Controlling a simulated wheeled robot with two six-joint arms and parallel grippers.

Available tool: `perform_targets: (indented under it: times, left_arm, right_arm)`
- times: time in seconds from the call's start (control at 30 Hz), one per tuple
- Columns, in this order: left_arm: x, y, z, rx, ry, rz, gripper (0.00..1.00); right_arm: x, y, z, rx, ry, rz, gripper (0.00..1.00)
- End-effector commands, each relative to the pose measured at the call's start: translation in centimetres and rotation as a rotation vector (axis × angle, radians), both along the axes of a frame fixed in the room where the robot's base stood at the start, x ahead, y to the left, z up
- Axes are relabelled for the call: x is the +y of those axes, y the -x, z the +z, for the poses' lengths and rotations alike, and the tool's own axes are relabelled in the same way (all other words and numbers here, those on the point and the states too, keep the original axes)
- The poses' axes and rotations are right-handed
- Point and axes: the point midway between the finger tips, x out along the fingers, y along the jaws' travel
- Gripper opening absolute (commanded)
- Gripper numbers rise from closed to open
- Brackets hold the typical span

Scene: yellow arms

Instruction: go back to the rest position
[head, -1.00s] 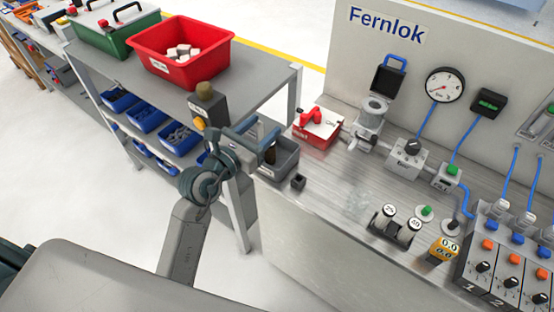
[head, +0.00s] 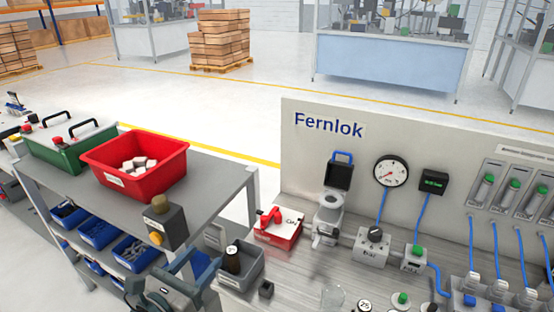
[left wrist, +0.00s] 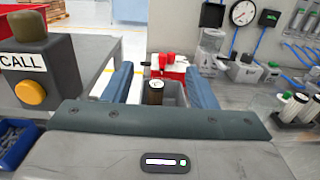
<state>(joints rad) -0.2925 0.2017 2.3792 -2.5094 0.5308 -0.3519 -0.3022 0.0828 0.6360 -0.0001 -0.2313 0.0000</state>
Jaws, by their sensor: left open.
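My left gripper (head: 192,268) is at the lower edge of the head view, in front of the grey bin (head: 244,276). Its two blue-grey fingers stand apart in the left wrist view (left wrist: 158,88), with nothing held between them. A dark bottle with a pale cap (head: 232,260) stands in the grey bin. In the left wrist view the bottle (left wrist: 156,95) shows beyond the gap between the fingers, apart from them. Most of my left arm is below the head view. My right gripper is in neither view.
A call box with an orange button (head: 156,239) stands close left of my left gripper, on the shelf unit with the red bin (head: 110,178). The red-and-white box (head: 280,238) and Fernlok panel (head: 430,150) are beyond. A small black block (head: 266,289) lies beside the grey bin.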

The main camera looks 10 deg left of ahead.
Motion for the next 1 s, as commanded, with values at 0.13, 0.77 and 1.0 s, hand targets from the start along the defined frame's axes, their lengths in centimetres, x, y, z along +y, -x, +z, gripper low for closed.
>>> perform_targets:
  times: [0.13,0.77,1.0]
  left_arm:
    - [-0.2,0.6,1.7,-0.048,0.153,-0.017,0.52]
    - [15.0,6.2,0.4,-0.202,1.937,0.474,0.52]
    - [15.0,10.5,-10.9,-0.003,2.425,1.028,0.52]
  right_arm:
    - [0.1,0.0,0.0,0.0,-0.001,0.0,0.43]
    - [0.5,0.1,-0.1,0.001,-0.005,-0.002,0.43]
    - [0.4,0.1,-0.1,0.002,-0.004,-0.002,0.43]
